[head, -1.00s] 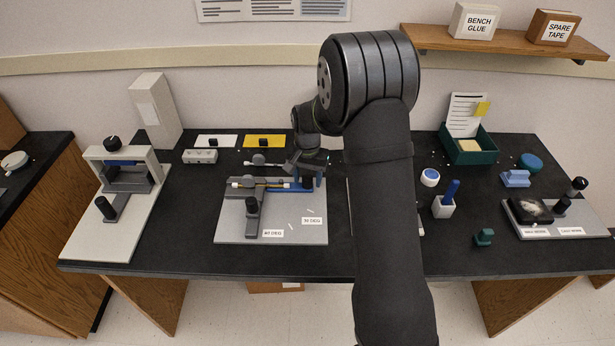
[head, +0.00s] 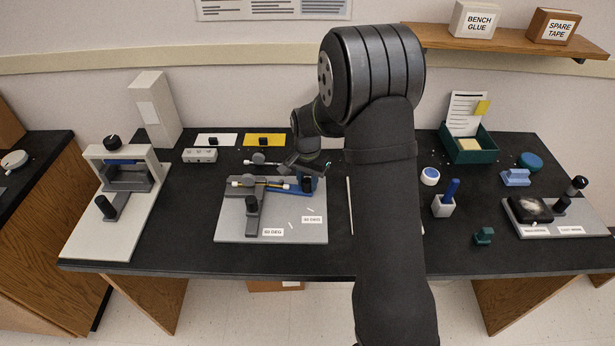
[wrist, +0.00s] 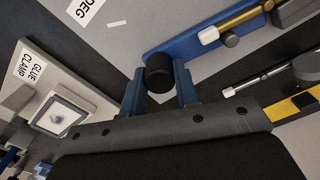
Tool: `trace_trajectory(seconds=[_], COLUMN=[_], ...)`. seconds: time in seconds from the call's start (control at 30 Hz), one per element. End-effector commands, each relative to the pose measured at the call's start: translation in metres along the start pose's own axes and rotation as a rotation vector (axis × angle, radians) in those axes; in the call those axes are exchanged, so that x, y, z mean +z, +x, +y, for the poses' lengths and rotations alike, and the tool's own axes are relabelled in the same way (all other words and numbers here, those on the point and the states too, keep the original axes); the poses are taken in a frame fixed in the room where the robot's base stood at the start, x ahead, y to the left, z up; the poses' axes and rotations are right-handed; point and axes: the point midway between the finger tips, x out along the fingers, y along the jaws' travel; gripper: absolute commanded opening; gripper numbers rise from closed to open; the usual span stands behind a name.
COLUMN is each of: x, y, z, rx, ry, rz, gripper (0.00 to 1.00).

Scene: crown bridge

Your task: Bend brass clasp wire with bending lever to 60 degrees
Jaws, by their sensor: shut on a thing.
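The bending jig's grey base plate (head: 230,226) lies at the bench's middle, with "60 DEG" (head: 273,232) and "30 DEG" (head: 312,219) labels. The thin brass wire (head: 266,184) runs sideways across the jig and looks straight; it also shows in the wrist view (wrist: 238,20). The blue bending lever (head: 280,191) lies close alongside the wire. In the wrist view, the lever (wrist: 190,38) ends at a black knob (wrist: 159,72). My gripper (wrist: 160,88) is shut on this knob, one blue finger on each side.
A press on a pale board (head: 90,225) stands left. Yellow (head: 264,140) and white (head: 215,140) cards lie behind the jig. My arm hides the bench's centre right.

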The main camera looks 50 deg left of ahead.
Motion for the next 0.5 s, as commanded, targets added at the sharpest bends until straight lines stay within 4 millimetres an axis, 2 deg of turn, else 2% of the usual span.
trace_trajectory(seconds=[0.5], x=[0.057], y=[0.000], z=[0.006], rx=[0.001], ry=[0.470], rz=[0.000], gripper=[0.00])
